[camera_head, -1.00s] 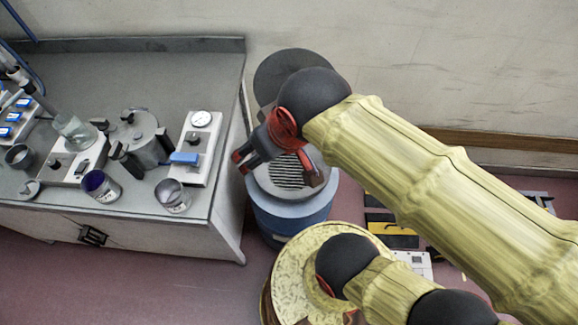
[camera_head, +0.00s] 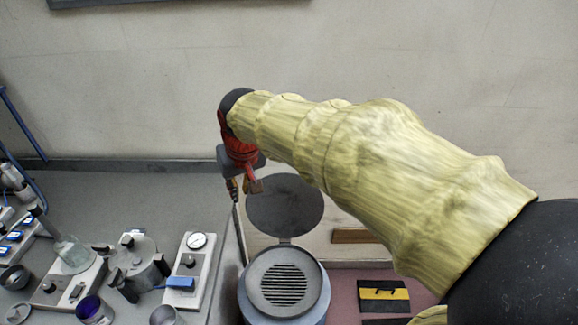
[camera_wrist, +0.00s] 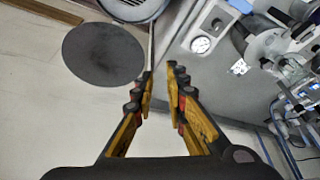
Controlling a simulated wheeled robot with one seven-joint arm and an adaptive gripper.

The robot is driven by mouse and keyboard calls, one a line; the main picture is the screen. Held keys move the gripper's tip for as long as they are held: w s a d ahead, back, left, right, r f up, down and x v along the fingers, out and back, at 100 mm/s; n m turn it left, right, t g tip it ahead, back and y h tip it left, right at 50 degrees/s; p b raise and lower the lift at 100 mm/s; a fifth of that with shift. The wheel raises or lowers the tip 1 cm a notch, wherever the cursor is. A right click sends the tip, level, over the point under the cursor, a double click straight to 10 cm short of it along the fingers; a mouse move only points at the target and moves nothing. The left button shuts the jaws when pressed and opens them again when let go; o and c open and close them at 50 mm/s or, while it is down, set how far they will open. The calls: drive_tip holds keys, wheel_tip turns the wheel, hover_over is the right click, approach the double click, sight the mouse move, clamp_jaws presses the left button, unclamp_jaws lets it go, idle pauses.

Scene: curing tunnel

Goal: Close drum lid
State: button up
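The drum (camera_head: 322,300) stands at the bottom centre of the head view, with a slatted grille in its round top. Its dark grey round lid (camera_head: 285,205) is open, raised behind the drum on the wall side and joined at a small hinge. In the wrist view the lid (camera_wrist: 103,53) lies left of the fingers, with part of the drum (camera_wrist: 135,10) above it. My gripper (camera_head: 244,188) is left of the lid, near its upper left edge and apart from it. The fingers (camera_wrist: 160,70) are partly open with a narrow empty gap between them.
A grey bench (camera_head: 130,190) stands left of the drum, holding a gauge box (camera_head: 192,265), a metal pot (camera_head: 137,262) and cups. A plain wall (camera_head: 400,60) rises behind. A black and yellow case (camera_head: 384,296) lies on the floor at right.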

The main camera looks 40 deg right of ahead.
drive_tip(key=shift+m+g, duration=0.6)
drive_tip(key=shift+m, duration=0.1)
drive_tip(key=w+d+p, duration=0.1)
drive_tip(key=w+d, duration=0.1)
drive_tip(key=w, duration=0.1)
drive_tip(key=w+d+p, duration=0.2)
drive_tip(key=w+d, duration=0.1)
drive_tip(key=w+d+r+p, duration=0.1)
drive_tip(key=w+d, duration=0.1)
drive_tip(key=w, duration=0.1)
drive_tip(key=shift+d, duration=0.15)
clamp_jaws()
drive_tip(key=w+d+f+m+p, duration=0.1)
drive_tip(key=w+d+f+p, duration=0.2)
drive_tip(key=d, duration=0.3)
drive_tip(key=w+d+f+m+g+p, duration=0.1)
drive_tip(key=w+d+f+p, duration=0.2)
drive_tip(key=w+d, duration=0.15)
drive_tip(key=w+d+f+m+p, duration=0.1)
drive_tip(key=w+d+f+p, duration=0.15)
drive_tip(key=d, duration=0.45)
drive_tip(key=w+d+f+m+g+p, duration=0.1)
drive_tip(key=d+f+p, duration=0.4)
drive_tip(key=d+f, duration=0.3)
wheel_tip(320, 180, down, 9)
drive_tip(key=s+a+p, duration=0.1)
drive_tip(key=s+p, duration=0.1)
drive_tip(key=shift+a+f, duration=0.15)
drive_tip(key=shift+a, duration=0.25)
drive_tip(key=shift+s, duration=0.15)
